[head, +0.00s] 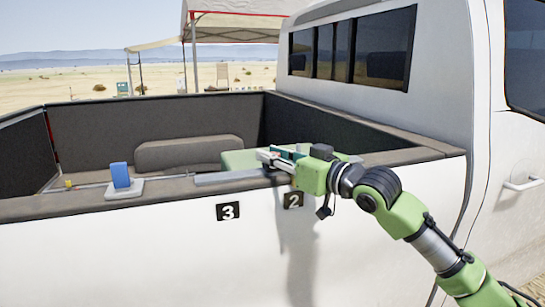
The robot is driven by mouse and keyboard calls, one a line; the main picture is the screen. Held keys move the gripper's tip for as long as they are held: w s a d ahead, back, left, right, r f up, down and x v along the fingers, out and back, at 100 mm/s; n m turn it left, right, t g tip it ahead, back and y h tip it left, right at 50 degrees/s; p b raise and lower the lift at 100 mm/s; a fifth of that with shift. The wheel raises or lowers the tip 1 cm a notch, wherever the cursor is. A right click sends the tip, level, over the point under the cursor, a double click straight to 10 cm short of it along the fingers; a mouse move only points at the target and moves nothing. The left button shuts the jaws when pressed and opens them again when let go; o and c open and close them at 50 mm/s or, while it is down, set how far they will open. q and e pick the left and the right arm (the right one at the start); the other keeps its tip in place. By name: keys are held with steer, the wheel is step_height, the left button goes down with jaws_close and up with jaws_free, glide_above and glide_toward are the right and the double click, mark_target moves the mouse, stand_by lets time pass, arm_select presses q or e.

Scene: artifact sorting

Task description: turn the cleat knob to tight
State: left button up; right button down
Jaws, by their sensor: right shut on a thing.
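A blue upright knob-like block (120,175) stands on a light grey base plate (124,189) on the truck bed's near rail, at the left. My right gripper (268,158) is over the rail above the number 2 label (293,200). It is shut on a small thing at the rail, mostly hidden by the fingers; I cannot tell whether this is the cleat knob. A flat grey bar (228,177) lies along the rail just left of the gripper. My left gripper is not in view.
A number 3 label (228,211) is on the white truck side. A green case (238,160) sits in the bed behind my right gripper. A small yellow piece (68,184) is at the left. The truck cab (440,90) rises at the right. The rail between blue block and bar is clear.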

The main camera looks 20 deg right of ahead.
steer(key=m+h, duration=0.1)
steer(key=h, duration=0.1)
steer(key=m+t+h, duration=0.1)
steer(key=m+h+b, duration=0.1)
steer(key=h, duration=0.1)
steer(key=shift+a+m+t+h, duration=0.25)
steer(key=shift+m+t+h, duration=0.05)
steer(key=shift+m+t, duration=0.1)
steer(key=m+h, duration=0.1)
steer(key=h, duration=0.1)
steer(key=m+h+b, duration=0.1)
steer(key=m+h, duration=0.1)
steer(key=h, duration=0.1)
steer(key=shift+f+m, duration=0.15)
steer(key=shift+m, duration=0.15)
steer(key=m+g+h+b, duration=0.1)
steer(key=m+h, duration=0.1)
steer(key=h, duration=0.2)
steer(key=m+g+h+b, duration=0.2)
steer(key=m+h, duration=0.1)
steer(key=h, duration=0.1)
steer(key=shift+f, duration=0.1)
steer(key=shift+d+m+g+h+b, duration=0.15)
steer(key=shift+m+g+h+b, duration=0.5)
steer(key=shift+m+g+h, duration=1.35)
steer(key=c, duration=2)
jaws_free()
steer(key=shift+c, duration=0.2)
steer(key=shift+r, duration=0.2)
